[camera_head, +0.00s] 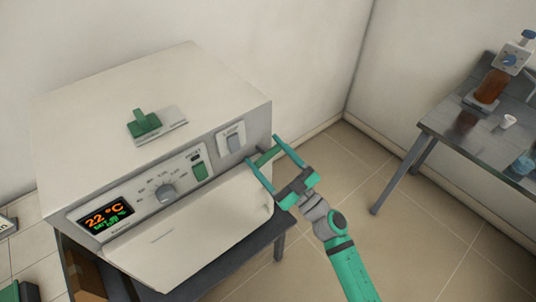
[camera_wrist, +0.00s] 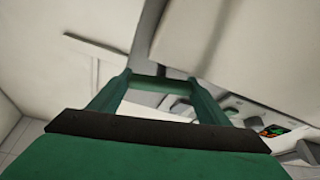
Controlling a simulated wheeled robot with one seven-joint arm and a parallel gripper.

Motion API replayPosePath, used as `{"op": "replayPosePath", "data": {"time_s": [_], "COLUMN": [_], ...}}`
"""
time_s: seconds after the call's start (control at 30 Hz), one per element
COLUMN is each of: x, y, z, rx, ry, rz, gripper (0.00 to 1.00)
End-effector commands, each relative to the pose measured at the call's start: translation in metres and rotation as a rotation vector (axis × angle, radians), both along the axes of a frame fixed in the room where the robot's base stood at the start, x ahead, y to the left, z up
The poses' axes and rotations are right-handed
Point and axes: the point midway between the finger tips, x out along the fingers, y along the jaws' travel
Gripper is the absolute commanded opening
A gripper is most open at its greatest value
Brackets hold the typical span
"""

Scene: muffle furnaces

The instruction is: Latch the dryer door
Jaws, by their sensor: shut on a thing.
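The dryer (camera_head: 150,90) is a white box with a control panel on its front, at the left of the head view. Its white door (camera_head: 195,235) lies below the panel and slants outward; I cannot tell how far its edge is from the frame. My gripper (camera_head: 262,150) is at the dryer's front right corner, beside the panel. Its teal fingers are shut on a green bar-like handle (camera_head: 267,156), which also shows between the fingertips in the wrist view (camera_wrist: 160,84). Where the handle joins the dryer is hidden.
The panel has a lit 22 °C display (camera_head: 106,214), a knob (camera_head: 165,193) and a switch (camera_head: 231,141). A green lever (camera_head: 144,123) sits on top. A dark table (camera_head: 475,140) with a bottle stands at right. Tiled floor between is clear.

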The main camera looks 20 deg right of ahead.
Motion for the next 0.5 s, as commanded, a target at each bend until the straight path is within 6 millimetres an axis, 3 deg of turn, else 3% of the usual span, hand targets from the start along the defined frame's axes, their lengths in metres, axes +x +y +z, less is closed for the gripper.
{"op": "replayPosePath", "data": {"time_s": [0.03, 0.07, 0.13, 0.5], "x": [0.0003, 0.0003, 0.0003, -0.0021], "y": [-0.0011, -0.0013, -0.0014, -0.0015], "z": [-0.0005, -0.0005, -0.0005, -0.0015], "rx": [-0.001, -0.001, -0.001, -0.001], "ry": [0.001, 0.001, 0.001, 0.002], "rz": [-0.003, -0.003, -0.003, -0.001], "gripper": [0.48, 0.75, 0.89, 0.89]}}
